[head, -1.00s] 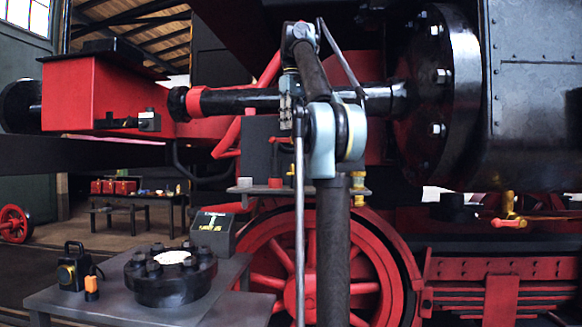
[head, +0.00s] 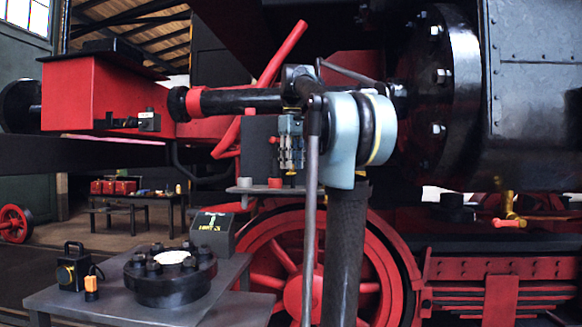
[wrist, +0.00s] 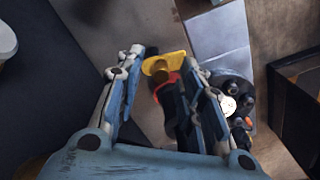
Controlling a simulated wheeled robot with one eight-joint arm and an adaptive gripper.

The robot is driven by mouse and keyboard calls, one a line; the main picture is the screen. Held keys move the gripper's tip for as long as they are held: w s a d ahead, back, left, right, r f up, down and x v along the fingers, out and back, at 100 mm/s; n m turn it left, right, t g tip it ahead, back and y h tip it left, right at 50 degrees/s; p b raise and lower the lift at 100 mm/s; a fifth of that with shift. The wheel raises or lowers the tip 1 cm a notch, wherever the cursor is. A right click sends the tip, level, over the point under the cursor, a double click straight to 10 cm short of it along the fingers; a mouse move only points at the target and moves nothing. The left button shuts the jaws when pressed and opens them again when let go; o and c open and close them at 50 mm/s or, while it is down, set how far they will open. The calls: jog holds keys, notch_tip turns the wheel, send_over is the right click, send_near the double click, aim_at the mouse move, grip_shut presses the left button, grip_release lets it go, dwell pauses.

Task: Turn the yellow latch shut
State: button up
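A yellow piece (wrist: 163,65) with a hole shows beyond my fingertips in the wrist view, with a red part (wrist: 166,84) just below it in the picture. It may be the yellow latch, but its setting is unclear. My gripper (wrist: 164,60) has its two fingers apart, one on each side of the yellow piece; contact cannot be told.
The grey shelf (head: 257,190) carries a dark box (head: 258,150) and small caps. A yellow valve with a red handle (head: 508,222) is at right. The big black cylinder (head: 440,100) is close by.

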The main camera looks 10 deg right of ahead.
jog(key=shift+f, duration=0.4)
grip_shut()
jog(key=shift+m, duration=0.4)
jog(key=m, duration=0.4)
jog(key=shift+w+a+m, duration=0.2)
jog(key=shift+w+m, duration=0.05)
jog(key=shift+m, duration=0.05)
jog(key=shift+w+a+m, duration=0.1)
jog(key=shift+w+m, duration=0.1)
jog(key=shift+m, duration=2.1)
